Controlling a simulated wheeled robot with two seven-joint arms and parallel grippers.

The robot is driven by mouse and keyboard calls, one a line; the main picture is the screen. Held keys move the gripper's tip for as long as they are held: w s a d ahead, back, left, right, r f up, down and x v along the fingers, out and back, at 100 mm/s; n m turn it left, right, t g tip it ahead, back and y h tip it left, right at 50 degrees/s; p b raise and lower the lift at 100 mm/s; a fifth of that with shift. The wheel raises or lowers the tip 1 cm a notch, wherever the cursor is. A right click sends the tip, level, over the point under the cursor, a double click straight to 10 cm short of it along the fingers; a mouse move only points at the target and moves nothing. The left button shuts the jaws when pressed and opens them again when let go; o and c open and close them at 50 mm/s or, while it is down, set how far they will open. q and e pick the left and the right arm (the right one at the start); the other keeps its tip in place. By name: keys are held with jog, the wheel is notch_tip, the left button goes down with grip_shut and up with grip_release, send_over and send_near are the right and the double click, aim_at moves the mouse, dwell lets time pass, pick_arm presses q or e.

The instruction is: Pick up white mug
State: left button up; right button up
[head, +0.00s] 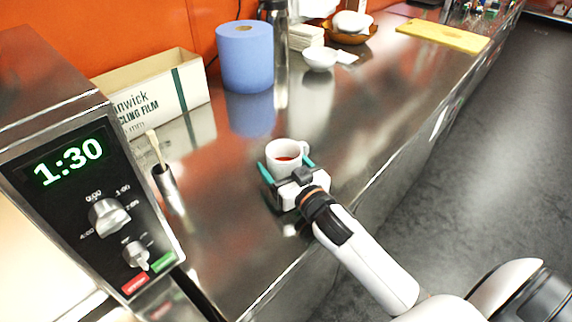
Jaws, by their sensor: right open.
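The white mug (286,155) stands upright on the steel counter, with a reddish liquid inside and its handle toward the right. My right gripper (287,168) is open, with its two green-edged fingers on either side of the mug's lower part. I cannot tell whether the fingers touch it. The near lower side of the mug is partly hidden by the gripper. My left gripper is not in view.
An oven-like appliance (62,126) stands at the left, with a metal brush holder (169,190) beside it. A cling film box (155,97), blue paper roll (245,62) and white bowl (320,59) stand farther back. The counter (345,120) right of the mug is clear.

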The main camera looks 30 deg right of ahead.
jog(key=c, duration=1)
jog(key=shift+r, duration=0.1)
jog(key=shift+c, duration=0.8)
jog(key=shift+r, duration=0.2)
